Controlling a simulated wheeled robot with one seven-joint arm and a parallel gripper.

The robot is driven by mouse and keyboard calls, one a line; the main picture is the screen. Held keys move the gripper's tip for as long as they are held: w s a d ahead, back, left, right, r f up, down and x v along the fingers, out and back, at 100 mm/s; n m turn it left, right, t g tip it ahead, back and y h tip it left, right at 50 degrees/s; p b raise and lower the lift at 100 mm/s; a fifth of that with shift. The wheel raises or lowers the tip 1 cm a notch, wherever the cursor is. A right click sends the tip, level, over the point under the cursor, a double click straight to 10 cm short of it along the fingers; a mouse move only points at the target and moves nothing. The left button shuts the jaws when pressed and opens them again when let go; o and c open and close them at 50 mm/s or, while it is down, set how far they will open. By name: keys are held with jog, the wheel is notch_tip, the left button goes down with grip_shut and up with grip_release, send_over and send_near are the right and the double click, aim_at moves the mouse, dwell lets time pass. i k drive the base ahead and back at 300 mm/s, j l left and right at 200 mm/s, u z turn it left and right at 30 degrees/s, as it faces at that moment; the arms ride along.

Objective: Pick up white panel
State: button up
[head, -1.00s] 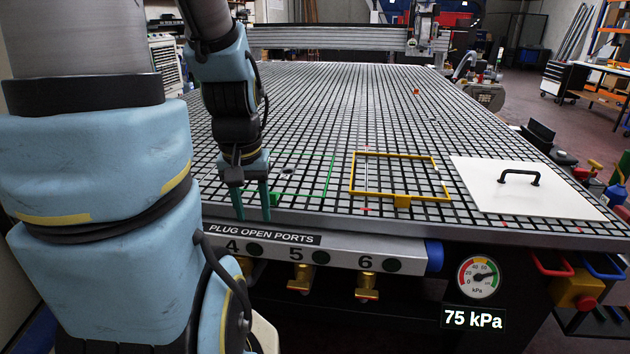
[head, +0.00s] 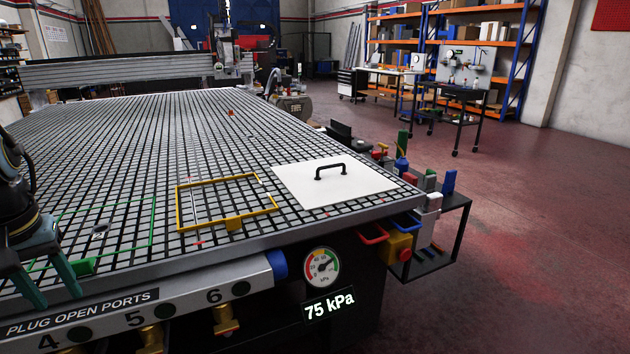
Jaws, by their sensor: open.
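The white panel (head: 350,192) lies flat on the grid table (head: 130,130) near its front right corner. A black bar handle (head: 331,171) stands up from its top. My gripper (head: 52,288) is at the left edge of the head view, over the table's front edge. Its two teal fingers point down, apart and empty. It is well to the left of the panel, with the yellow frame between them.
A yellow frame (head: 182,208) lies on the grid left of the panel. A gauge (head: 321,267) reads 75 kPa on the front. A side shelf (head: 440,262) with bottles stands right of the table.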

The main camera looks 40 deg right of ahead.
aim_at(316, 184)
jog(key=l+u, duration=0.15)
jog(key=l, duration=0.3)
jog(key=k+l+u, duration=0.2)
jog(key=l, duration=0.25)
jog(key=l+u, duration=0.15)
jog(key=l, duration=0.3)
jog(key=k+l+u, duration=0.15)
jog(key=l, duration=0.25)
jog(key=k+l+u, duration=0.2)
jog(key=l, duration=0.25)
